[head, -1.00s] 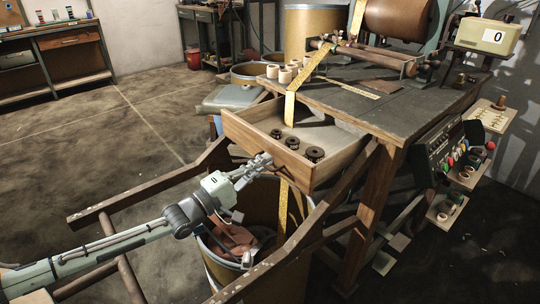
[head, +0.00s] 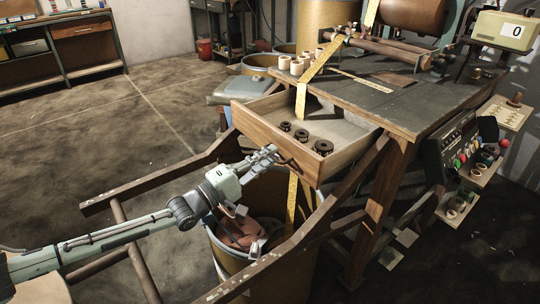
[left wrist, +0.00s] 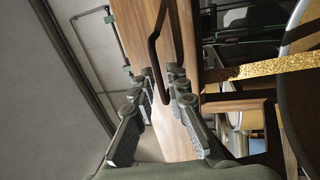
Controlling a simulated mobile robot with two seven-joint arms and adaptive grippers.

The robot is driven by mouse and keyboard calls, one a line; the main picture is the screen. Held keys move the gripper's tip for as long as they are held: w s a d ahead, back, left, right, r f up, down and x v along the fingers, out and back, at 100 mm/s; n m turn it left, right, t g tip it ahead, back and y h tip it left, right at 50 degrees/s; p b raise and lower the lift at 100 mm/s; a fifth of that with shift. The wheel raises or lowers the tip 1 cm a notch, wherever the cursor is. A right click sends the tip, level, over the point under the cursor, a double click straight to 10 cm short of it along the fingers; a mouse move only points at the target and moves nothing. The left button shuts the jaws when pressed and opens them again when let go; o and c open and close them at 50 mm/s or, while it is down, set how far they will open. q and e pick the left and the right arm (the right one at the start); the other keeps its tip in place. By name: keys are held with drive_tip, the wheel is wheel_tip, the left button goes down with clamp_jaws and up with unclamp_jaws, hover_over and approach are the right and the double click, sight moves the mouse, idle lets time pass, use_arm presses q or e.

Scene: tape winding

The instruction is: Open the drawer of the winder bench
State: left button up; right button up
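The winder bench (head: 385,103) stands right of centre in the head view. Its wooden drawer (head: 268,135) is pulled well out toward the lower left; its inside shows, with three dark spools (head: 302,136) in it. A dark bar handle (head: 287,162) sits on the drawer front and also shows in the left wrist view (left wrist: 152,42). My left gripper (head: 274,154) is at the drawer front beside the handle. In the left wrist view its fingertips (left wrist: 161,75) are apart, on either side of the handle's near end. My right gripper is not in view.
A tan barrel (head: 225,258) with brownish contents stands below the drawer, by a brown rail frame (head: 285,255). Cream rolls (head: 297,67) stand on the bench. The floor at left (head: 120,130) is clear.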

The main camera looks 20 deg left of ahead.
use_arm(q)
drive_tip(key=v, duration=1.1)
drive_tip(key=shift+s, duration=0.15)
